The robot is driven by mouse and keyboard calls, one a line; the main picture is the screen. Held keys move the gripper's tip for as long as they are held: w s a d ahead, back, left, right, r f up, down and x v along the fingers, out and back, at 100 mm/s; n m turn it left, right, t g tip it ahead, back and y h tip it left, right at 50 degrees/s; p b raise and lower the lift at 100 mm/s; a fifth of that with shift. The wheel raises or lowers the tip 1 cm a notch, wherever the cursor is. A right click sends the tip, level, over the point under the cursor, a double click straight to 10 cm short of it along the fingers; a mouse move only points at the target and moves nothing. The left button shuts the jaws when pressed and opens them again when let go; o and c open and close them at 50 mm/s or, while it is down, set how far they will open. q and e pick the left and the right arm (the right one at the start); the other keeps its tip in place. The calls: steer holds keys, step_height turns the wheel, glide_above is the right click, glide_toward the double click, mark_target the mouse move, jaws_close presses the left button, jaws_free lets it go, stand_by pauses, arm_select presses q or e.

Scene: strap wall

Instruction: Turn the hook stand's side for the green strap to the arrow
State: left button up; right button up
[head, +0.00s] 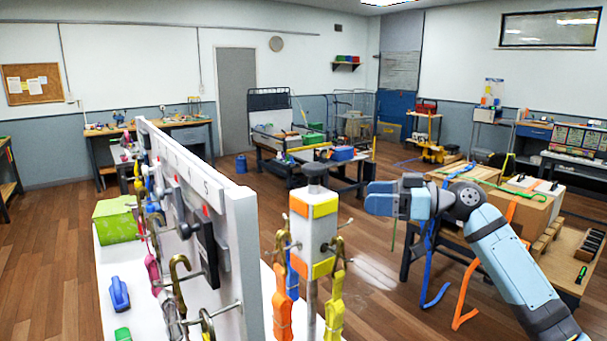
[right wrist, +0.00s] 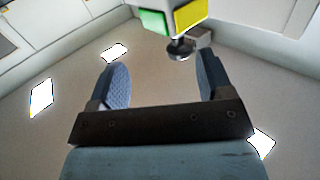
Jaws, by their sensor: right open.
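The hook stand's block (head: 313,240) stands upright on a grey post, with a dark knob (head: 314,172) on top. Its orange side faces left and its yellow side faces right in the head view. Orange (head: 282,305), yellow (head: 335,308) and blue (head: 292,275) straps hang from its hooks. In the right wrist view the block (right wrist: 190,15) shows a green and a yellow side, with the knob (right wrist: 181,47) beyond the fingers. My right gripper (head: 372,197) is open and empty, right of the block and apart from it. I cannot make out the arrow. My left gripper is out of view.
A white numbered panel (head: 240,250) with hooks and straps stands close left of the stand. Cardboard boxes (head: 525,207) with straps sit behind my right arm.

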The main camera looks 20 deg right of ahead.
mark_target(314, 165)
step_height(314, 165, up, 6)
steer(key=s+d+n+g+y, duration=0.1)
steer(key=n, duration=0.1)
steer(key=p+x, duration=0.1)
steer(key=x, duration=0.3)
steer(key=p+x, duration=0.1)
steer(key=x, duration=0.3)
steer(key=p+x, duration=0.2)
steer(key=x, duration=0.3)
steer(key=shift+s+a+r, duration=0.1)
steer(key=shift+s+r, duration=0.1)
steer(key=shift+s, duration=0.1)
steer(key=shift+w+a+f, duration=0.15)
steer(key=shift+a, duration=0.2)
